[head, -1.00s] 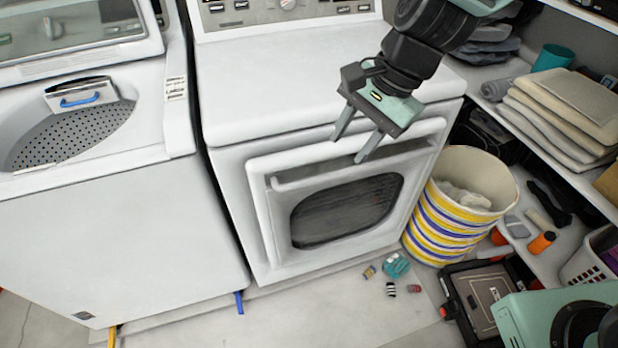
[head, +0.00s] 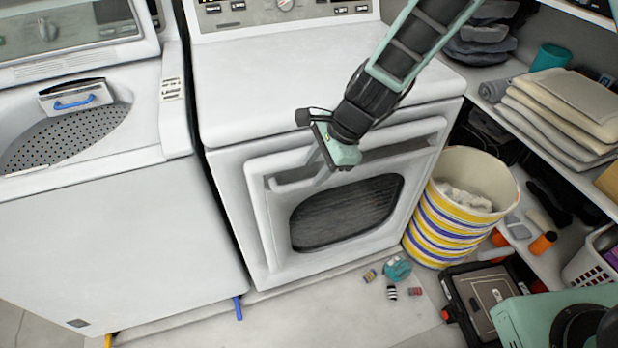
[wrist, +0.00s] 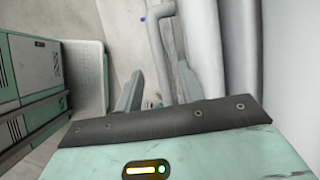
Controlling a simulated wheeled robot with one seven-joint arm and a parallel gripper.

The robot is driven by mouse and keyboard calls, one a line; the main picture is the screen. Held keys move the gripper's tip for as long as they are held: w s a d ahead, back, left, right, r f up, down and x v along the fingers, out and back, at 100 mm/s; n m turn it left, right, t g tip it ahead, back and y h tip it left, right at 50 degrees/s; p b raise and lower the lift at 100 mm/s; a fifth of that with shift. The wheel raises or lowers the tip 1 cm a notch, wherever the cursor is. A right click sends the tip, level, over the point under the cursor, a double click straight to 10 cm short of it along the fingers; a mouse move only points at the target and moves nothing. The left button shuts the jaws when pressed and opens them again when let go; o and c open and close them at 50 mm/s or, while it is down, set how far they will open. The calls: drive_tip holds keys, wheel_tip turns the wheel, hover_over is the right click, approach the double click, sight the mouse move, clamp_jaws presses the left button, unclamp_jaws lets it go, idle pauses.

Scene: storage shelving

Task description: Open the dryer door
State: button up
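The white dryer (head: 300,90) stands in the middle of the head view. Its door (head: 262,215) looks closed, with a dark oval window (head: 345,212) and a long bar handle (head: 292,179) across the top. My gripper (head: 318,172) is at the left part of this handle, pointing down and hiding some of it. In the wrist view, the two fingers of my gripper (wrist: 160,82) are apart. The white handle bar (wrist: 158,50) runs between them, with gaps visible at the sides. I cannot tell whether either finger touches it.
A white top-loading washer (head: 110,220) stands to the left. A striped basket (head: 450,225) is close to the dryer's right side. Small items (head: 393,275) and a dark case (head: 490,295) lie on the floor. Shelves with folded cloths (head: 565,110) fill the right. Floor before the dryer is mostly clear.

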sight(306, 181)
drive_tip(key=shift+x, duration=2)
